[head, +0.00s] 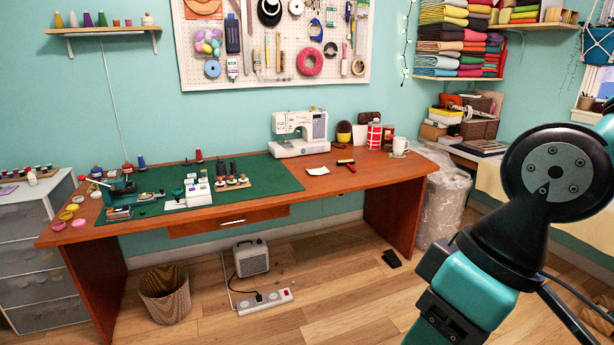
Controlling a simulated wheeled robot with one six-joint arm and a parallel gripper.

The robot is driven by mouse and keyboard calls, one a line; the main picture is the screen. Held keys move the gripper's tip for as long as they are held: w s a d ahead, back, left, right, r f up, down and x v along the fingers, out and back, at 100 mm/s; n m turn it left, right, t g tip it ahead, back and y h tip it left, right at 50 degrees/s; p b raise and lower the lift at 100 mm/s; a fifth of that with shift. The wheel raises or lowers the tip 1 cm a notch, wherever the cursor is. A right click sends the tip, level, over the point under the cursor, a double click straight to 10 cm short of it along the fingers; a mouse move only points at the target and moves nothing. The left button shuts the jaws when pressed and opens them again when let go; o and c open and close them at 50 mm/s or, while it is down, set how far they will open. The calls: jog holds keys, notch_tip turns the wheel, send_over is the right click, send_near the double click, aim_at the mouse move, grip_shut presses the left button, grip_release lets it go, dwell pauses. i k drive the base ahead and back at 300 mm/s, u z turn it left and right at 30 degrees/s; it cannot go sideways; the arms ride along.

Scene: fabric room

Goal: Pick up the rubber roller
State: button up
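A small dark red and black tool that looks like the rubber roller (346,162) lies on the right part of the wooden table (385,168), in front of the sewing machine's right side. It is small in the head view, so its exact shape is hard to tell. My arm fills the right side of the view, well apart from the table. My gripper is out of the picture, so its opening does not show.
A sewing machine (300,134), a red striped tin (374,136) and a white mug (400,146) stand behind and beside the tool. A green mat (275,175) with spools covers the table's left. A wastebasket (165,295), heater (251,259) and power strip (264,301) stand on the floor.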

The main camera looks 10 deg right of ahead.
aim_at(353, 170)
jog(key=z, duration=0.65)
jog(key=i, duration=2.1)
jog(key=u, duration=0.15)
jog(key=i, duration=2)
jog(key=u, duration=0.65)
